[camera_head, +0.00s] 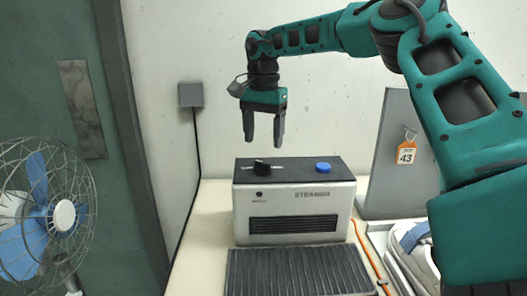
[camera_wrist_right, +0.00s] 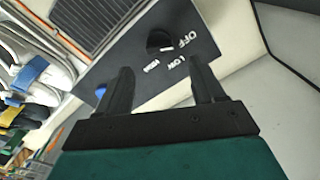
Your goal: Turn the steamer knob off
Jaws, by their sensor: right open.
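The steamer (camera_head: 294,212) is a cream box with a dark top, standing on the table against the wall. Its black knob (camera_head: 262,166) sits at the left of the top. In the right wrist view the knob (camera_wrist_right: 158,41) lies beside white OFF, LOW and HIGH labels; I cannot clearly tell which one it points at. My right gripper (camera_head: 263,140) points down above the knob, open and empty, apart from it. In the right wrist view the knob appears just beyond and between the fingertips (camera_wrist_right: 160,72). My left gripper is out of view.
A blue cap (camera_head: 323,167) is on the steamer's top, right of the knob. A dark ribbed mat (camera_head: 296,271) lies in front. A caged fan (camera_head: 45,215) stands at left.

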